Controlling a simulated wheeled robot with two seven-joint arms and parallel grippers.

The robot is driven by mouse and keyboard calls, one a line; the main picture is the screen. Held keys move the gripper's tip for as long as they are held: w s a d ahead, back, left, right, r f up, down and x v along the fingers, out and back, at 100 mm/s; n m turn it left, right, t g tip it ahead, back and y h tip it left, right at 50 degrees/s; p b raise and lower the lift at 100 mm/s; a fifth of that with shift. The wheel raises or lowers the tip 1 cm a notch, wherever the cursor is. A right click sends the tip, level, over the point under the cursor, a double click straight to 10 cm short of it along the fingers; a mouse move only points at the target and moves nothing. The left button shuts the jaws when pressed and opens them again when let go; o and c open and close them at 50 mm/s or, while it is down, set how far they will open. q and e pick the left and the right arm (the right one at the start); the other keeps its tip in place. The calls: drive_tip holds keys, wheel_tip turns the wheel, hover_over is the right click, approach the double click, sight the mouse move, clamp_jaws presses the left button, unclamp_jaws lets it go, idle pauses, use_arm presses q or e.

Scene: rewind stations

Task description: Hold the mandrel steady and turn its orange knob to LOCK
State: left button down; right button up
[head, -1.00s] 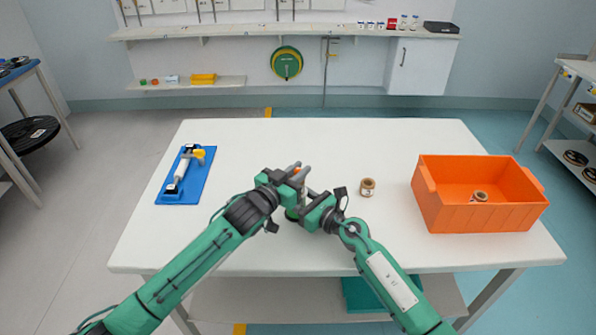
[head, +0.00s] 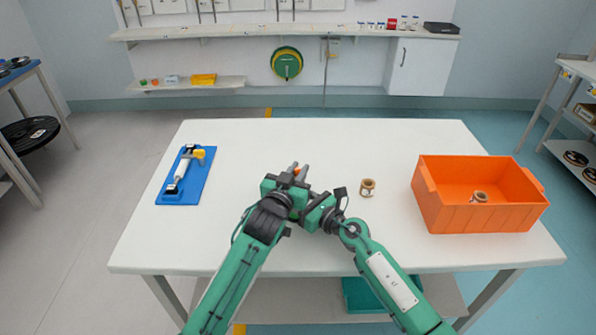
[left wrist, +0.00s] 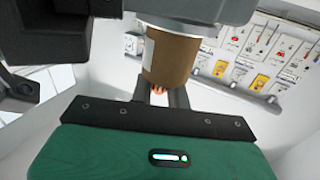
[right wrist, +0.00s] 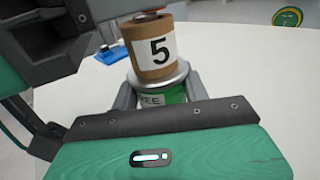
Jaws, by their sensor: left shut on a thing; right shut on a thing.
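The mandrel stands upright on the white table, mostly hidden behind my grippers in the head view. A brown core (right wrist: 153,48) marked 5 sits on it, above a silver flange (right wrist: 160,80) and a green label (right wrist: 160,97) ending in "EE" in the right wrist view. My right gripper (right wrist: 158,97) is shut around the mandrel's base below the core. My left gripper (head: 299,171) is shut on the orange knob (left wrist: 158,90) at the top. The knob is mostly hidden between the fingers, and I cannot read its setting.
A small brown core (head: 367,187) stands on the table to the right. An orange bin (head: 480,218) with a core (head: 479,197) inside is farther right. A blue board (head: 199,186) with a white and yellow tool lies at left. The back middle of the table is clear.

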use_arm(q)
drive_tip(key=shift+r, duration=0.1)
drive_tip(key=c, duration=1.4)
unclamp_jaws()
drive_tip(key=v, duration=1.2)
use_arm(e)
drive_tip(key=o, duration=1.2)
